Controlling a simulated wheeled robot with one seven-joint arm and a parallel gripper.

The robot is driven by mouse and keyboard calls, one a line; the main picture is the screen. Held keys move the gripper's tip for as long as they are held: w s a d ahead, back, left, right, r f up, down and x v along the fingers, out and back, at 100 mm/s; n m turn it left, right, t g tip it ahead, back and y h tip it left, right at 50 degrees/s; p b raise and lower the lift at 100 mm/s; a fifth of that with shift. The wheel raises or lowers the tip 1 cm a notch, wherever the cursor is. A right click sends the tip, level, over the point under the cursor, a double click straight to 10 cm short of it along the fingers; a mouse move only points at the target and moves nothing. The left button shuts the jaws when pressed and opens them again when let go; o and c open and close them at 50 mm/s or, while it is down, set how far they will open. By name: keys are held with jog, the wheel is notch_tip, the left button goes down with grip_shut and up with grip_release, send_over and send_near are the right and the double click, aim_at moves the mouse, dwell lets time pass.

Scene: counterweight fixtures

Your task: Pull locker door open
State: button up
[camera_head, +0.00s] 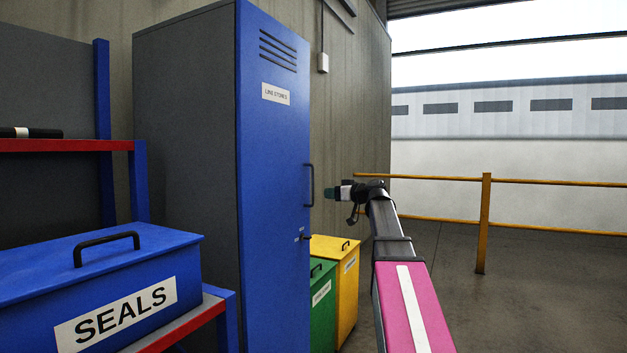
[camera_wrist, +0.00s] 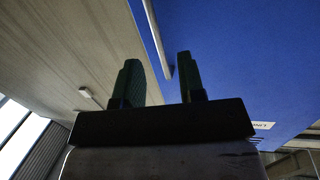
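The tall locker has a grey side (camera_head: 187,150) and a blue door (camera_head: 272,190), which looks shut in the head view. A dark vertical bar handle (camera_head: 312,186) is near the door's right edge. My gripper (camera_head: 329,194) is just right of the handle, pointing at it, with a small gap showing. In the wrist view my gripper (camera_wrist: 158,62) has its two dark green fingers apart, with nothing held. The handle (camera_wrist: 155,35) shows as a grey bar ending between the fingers in the picture; its depth relative to the fingertips is unclear. The blue door (camera_wrist: 240,60) fills the right.
A green bin (camera_head: 322,305) and a yellow bin (camera_head: 346,280) stand beside the locker, below my arm. A blue SEALS box (camera_head: 100,275) sits on a shelf at left. A yellow railing (camera_head: 484,225) stands behind right. The floor (camera_head: 530,300) at right is clear.

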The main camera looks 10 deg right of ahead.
notch_tip(320, 180, up, 5)
jog(key=d, duration=0.1)
jog(key=shift+n+t+y, duration=0.3)
jog(key=shift+n+t, duration=0.1)
jog(key=x, duration=1)
jog(key=shift+w+a+f, duration=0.1)
jog(key=shift+w+a, duration=0.15)
jog(key=shift+w, duration=0.05)
grip_shut()
